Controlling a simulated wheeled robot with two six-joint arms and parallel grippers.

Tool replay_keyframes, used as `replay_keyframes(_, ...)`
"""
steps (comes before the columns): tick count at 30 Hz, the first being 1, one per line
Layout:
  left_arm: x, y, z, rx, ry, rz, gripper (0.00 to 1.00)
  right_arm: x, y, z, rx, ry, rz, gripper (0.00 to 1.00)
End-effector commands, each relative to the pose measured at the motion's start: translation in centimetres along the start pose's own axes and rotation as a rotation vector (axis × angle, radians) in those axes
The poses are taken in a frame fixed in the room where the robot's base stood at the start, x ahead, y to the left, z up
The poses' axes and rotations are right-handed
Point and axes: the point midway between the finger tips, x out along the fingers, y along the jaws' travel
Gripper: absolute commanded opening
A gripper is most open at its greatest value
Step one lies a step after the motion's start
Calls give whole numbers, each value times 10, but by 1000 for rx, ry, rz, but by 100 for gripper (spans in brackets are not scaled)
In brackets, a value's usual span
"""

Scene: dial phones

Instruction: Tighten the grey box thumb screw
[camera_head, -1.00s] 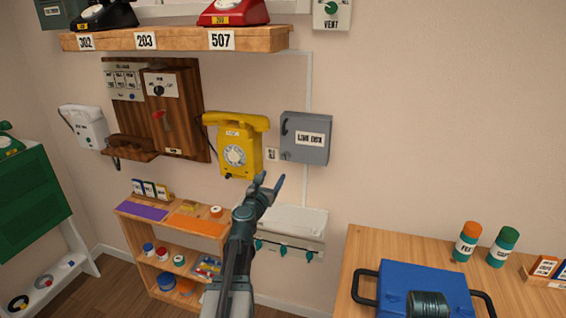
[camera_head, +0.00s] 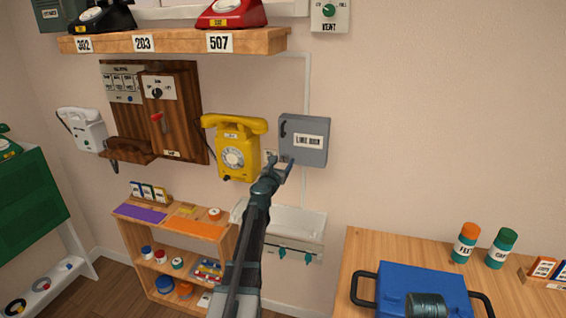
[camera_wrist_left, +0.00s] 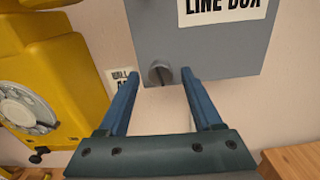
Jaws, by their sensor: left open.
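The grey box (camera_head: 304,149) labelled LINE BOX is fixed to the wall, right of the yellow phone. It also shows at the top of the left wrist view (camera_wrist_left: 215,52). Its round grey thumb screw (camera_wrist_left: 160,73) sits near the lower left corner, with a slot across its face. My left gripper (camera_head: 280,162) is just below the box's lower left part. In the left wrist view its two blue fingers (camera_wrist_left: 160,80) are open and apart, with the screw between them and toward their tips. I cannot tell whether they touch it. My right gripper is out of view.
The yellow phone (camera_head: 238,150) hangs close on the left of the gripper. A white ledge with teal hooks (camera_head: 290,232) is below. A shelf (camera_head: 150,42) is above. The wall to the right is bare.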

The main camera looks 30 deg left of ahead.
Motion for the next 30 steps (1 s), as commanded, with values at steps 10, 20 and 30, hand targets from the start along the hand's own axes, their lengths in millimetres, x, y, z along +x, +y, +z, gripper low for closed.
replay_keyframes(10, 8, 0, 0, 0, 0, 0, 66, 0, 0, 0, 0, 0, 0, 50)
replay_keyframes(20, 8, 0, 0, 0, 0, 0, 9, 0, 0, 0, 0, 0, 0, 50)
replay_keyframes(30, 8, 0, 0, 12, 0, -1, 0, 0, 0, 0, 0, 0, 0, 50)
